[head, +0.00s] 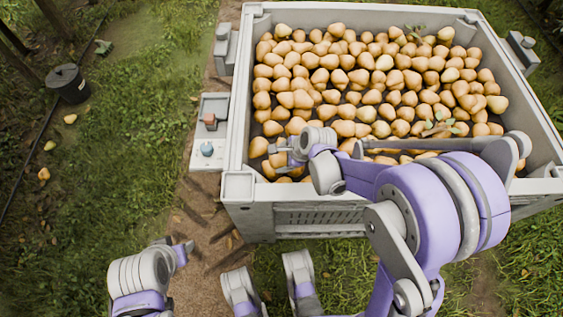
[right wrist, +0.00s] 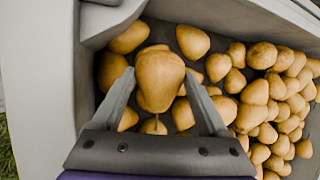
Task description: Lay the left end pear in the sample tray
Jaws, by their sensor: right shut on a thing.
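My right gripper (head: 272,148) is over the near left corner of the pear bin. It is shut on a yellow-brown pear (right wrist: 160,80), which shows between the two fingers in the right wrist view. In the head view this pear (head: 258,147) appears at the fingertips, by the bin's left wall. A pale, shallow tray-like box (head: 222,104) stands outside that wall, left of the gripper; I cannot tell for sure that it is the sample tray. My left gripper (head: 185,249) is low at the left, away from the bin; its jaw opening is unclear.
The large grey bin (head: 240,187) holds many pears and a few leaves. A reddish-brown block (head: 210,122) and a blue round thing (head: 206,149) sit on the pale box. A black bucket (head: 68,84) and loose pears lie on the grass at left.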

